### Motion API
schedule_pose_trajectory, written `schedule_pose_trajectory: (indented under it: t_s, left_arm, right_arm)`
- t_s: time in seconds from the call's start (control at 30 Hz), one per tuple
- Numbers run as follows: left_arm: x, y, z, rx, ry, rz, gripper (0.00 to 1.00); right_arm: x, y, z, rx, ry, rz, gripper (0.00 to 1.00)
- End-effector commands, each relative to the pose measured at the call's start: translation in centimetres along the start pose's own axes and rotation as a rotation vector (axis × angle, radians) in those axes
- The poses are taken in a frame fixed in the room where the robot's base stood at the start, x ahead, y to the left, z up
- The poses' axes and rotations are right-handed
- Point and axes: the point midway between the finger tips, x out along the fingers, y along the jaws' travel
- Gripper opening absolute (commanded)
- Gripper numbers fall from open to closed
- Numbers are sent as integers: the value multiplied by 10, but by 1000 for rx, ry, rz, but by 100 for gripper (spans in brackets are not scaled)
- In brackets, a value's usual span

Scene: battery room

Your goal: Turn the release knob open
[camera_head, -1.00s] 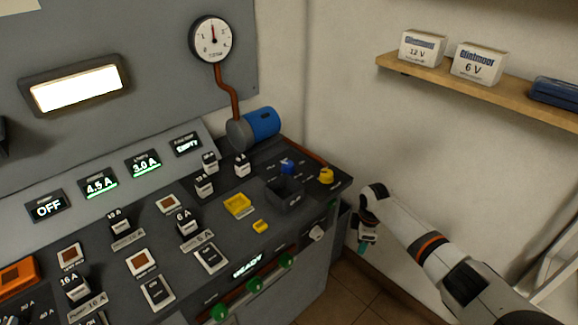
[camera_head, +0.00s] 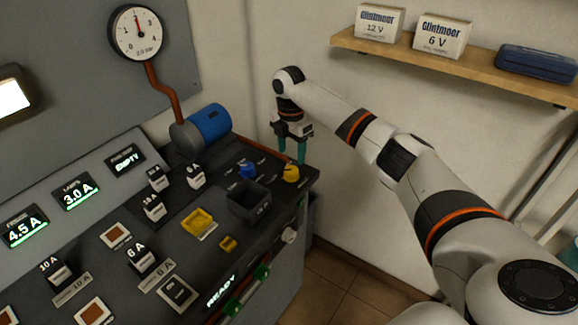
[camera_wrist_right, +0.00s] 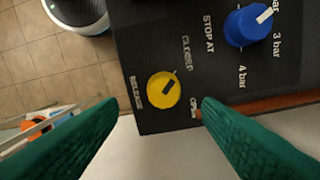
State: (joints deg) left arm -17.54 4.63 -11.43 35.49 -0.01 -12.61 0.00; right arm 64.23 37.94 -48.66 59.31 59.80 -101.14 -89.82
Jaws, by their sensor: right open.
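The yellow release knob (camera_head: 291,173) sits near the right end of the dark console top. In the right wrist view the knob (camera_wrist_right: 164,90) has a dark pointer bar slanting up and right, toward the "CLOSED" label. The "OPEN" label lies to its right and "RELEASE" to its left. My right gripper (camera_head: 292,158) has teal fingers pointing down, just behind and above the knob. In the right wrist view its fingers (camera_wrist_right: 158,108) are open, apart on either side of the knob's lower edge, with nothing between them gripped. My left gripper is not in view.
A blue "STOP AT" knob (camera_wrist_right: 248,25) stands close to the release knob, also seen in the head view (camera_head: 247,171). A dark open box (camera_head: 249,200) and a blue cylinder (camera_head: 209,122) are nearby. The wall rises close behind the console. A shelf (camera_head: 470,66) is above right.

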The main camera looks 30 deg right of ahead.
Motion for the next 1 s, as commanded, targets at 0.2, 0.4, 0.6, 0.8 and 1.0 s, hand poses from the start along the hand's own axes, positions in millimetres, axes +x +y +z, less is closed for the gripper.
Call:
schedule_pose_trajectory:
  t_s: [0.2,0.4,0.6,0.8,1.0]
  left_arm:
    - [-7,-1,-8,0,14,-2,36]
    - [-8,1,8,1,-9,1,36]
    - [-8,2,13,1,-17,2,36]
    - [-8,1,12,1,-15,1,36]
    - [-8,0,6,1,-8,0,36]
  right_arm:
    - [42,0,1,-1,-1,3,59]
    - [64,0,1,0,-1,1,59]
    - [70,0,1,1,0,-1,59]
    - [70,0,1,0,0,-1,54]
    - [70,0,1,0,0,-1,21]
